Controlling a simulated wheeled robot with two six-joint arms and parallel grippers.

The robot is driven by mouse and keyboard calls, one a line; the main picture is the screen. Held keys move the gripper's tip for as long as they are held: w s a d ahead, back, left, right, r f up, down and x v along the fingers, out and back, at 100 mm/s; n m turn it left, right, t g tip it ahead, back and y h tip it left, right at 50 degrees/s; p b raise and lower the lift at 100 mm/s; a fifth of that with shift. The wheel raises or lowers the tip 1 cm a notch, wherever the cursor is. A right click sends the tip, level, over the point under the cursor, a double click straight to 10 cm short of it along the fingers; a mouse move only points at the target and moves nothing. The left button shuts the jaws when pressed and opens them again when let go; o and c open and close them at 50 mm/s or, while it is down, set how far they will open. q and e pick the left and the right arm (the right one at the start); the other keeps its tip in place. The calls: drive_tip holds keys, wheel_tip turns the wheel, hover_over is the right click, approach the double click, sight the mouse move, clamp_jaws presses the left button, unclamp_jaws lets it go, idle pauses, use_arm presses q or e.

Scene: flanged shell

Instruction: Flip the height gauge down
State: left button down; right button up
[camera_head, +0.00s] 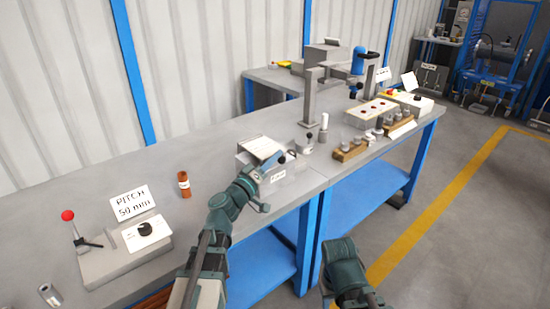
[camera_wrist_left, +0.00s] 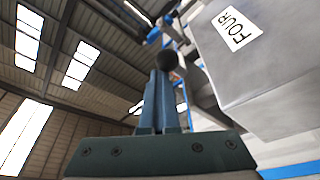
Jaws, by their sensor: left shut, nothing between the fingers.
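My left gripper (camera_head: 279,158) is shut and empty, at the grey box (camera_head: 284,184) with a white top and a small label. In the left wrist view its blue fingers (camera_wrist_left: 165,78) point up at a dark ball knob (camera_wrist_left: 167,60), which shows just beyond the fingertips. I cannot tell whether they touch. The box shows there with the label "FOUR" (camera_wrist_left: 236,28). I cannot tell for certain which part is the height gauge; the knob may belong to it. Only a green part of my right arm (camera_head: 345,268) shows at the bottom; its fingers do not show.
A grey column stand (camera_head: 309,98) and a small round fixture (camera_head: 304,145) stand behind the box. A wooden block with cylinders (camera_head: 352,149) is to the right. A brown cylinder (camera_head: 184,184), a "PITCH 50 mm" sign (camera_head: 132,202) and a red-knobbed lever (camera_head: 68,215) are left.

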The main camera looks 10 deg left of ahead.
use_arm(q)
drive_tip(key=shift+s+d+f, duration=0.1)
drive_tip(key=shift+s+d, duration=0.05)
wheel_tip(320, 180, up, 4)
drive_tip(key=r+p, duration=0.1)
drive_tip(key=p, duration=0.4)
drive_tip(key=s+a+f+b, duration=0.3)
drive_tip(key=s+a, duration=0.3)
drive_tip(key=s, duration=0.1)
drive_tip(key=shift+f+b, duration=0.4)
use_arm(e)
drive_tip(key=shift+w+d+r, duration=0.15)
drive_tip(key=shift+d+r, duration=0.35)
use_arm(q)
drive_tip(key=shift+a, duration=0.1)
